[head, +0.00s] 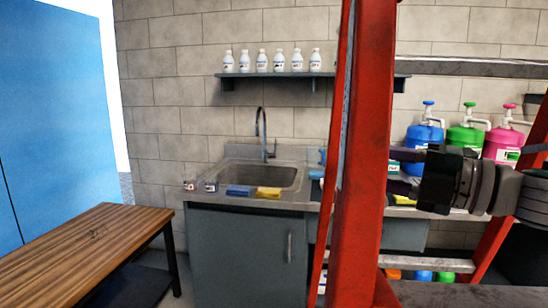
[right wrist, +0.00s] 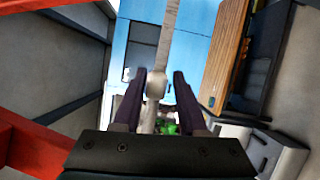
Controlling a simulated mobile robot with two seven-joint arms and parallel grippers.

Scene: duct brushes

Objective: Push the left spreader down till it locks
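A red ladder-like frame (head: 366,150) stands close in the head view, with a second red leg (head: 492,250) at the far right. I cannot clearly pick out the left spreader there. My right gripper (head: 402,180) comes in from the right, just right of the red upright, its fingers partly hidden. In the right wrist view its two dark fingers (right wrist: 157,78) are apart. A pale bar with a rounded knob (right wrist: 157,85) shows between them; it may be the spreader, and I cannot tell whether the fingers touch it. My left gripper is not in view.
A wooden table (head: 85,245) stands at the left. A sink (head: 262,178) and grey cabinet (head: 245,250) stand behind the frame, with a bottle shelf (head: 280,76) above. Blue, green and pink containers (head: 465,138) stand at the right. A grey crossbar (head: 430,263) runs low between the red legs.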

